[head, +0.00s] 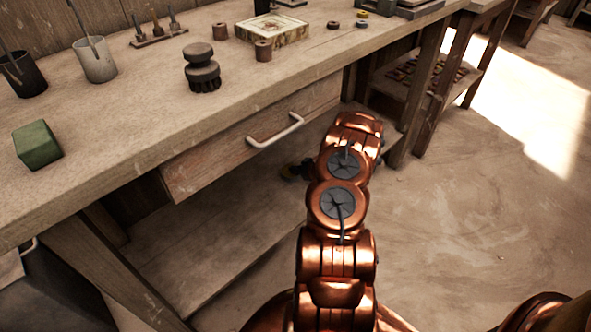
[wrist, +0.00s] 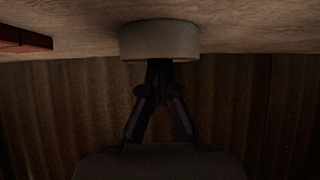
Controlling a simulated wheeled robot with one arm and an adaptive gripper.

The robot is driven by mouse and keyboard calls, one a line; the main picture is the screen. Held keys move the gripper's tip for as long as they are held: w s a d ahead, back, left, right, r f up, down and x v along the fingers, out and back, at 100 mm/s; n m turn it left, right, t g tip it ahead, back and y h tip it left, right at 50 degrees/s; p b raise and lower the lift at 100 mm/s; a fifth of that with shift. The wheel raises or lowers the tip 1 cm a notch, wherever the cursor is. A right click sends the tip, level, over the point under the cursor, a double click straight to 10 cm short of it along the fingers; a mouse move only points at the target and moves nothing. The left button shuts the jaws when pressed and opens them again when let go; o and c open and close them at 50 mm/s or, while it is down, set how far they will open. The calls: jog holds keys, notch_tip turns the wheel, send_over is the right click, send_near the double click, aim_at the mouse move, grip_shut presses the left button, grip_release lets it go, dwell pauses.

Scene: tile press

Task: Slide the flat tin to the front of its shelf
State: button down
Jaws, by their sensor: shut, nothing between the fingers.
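The flat tin, a low round pale-grey disc (wrist: 159,40), shows at the top middle of the wrist view. It rests against a pale shelf surface (wrist: 240,35), which lies along the top of the picture, so this view looks upside down. My gripper (wrist: 159,72) is shut and empty, its dark fingertips at the edge of the tin. I cannot tell whether they touch it. The fingertips partly merge with the shadow. In the head view my copper arm reaches toward the space under the workbench, and neither the tin nor my gripper can be made out there.
A red block (wrist: 22,40) lies on the same surface at the left of the wrist view. Dark vertical boards (wrist: 60,110) stand behind. In the head view, the bench's drawer (head: 250,140) hangs above a low shelf (head: 215,245). Open floor (head: 470,220) lies to the right.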

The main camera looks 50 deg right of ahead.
jog(key=s+p, duration=0.2)
jog(key=s, duration=0.2)
jog(key=s+p, duration=0.3)
jog(key=s+f+p, duration=0.1)
jog(key=s+p, duration=0.1)
jog(key=s, duration=0.2)
jog(key=shift+s+a+f, duration=0.1)
jog(key=shift+s+a, duration=0.05)
jog(key=shift+s, duration=0.15)
jog(key=shift+s+f+p, duration=0.2)
jog(key=shift+s+p, duration=0.1)
jog(key=shift+s, duration=0.35)
jog(key=shift+r, duration=0.1)
jog(key=shift+w+r+p, duration=0.15)
jog(key=shift+r+p, duration=0.75)
jog(key=shift+s+r, duration=0.1)
jog(key=shift+s, duration=0.1)
jog(key=s+p, duration=0.1)
jog(key=s, duration=1)
jog(key=shift+s+d+p, duration=0.25)
jog(key=shift+p, duration=0.05)
jog(key=shift+r, duration=0.1)
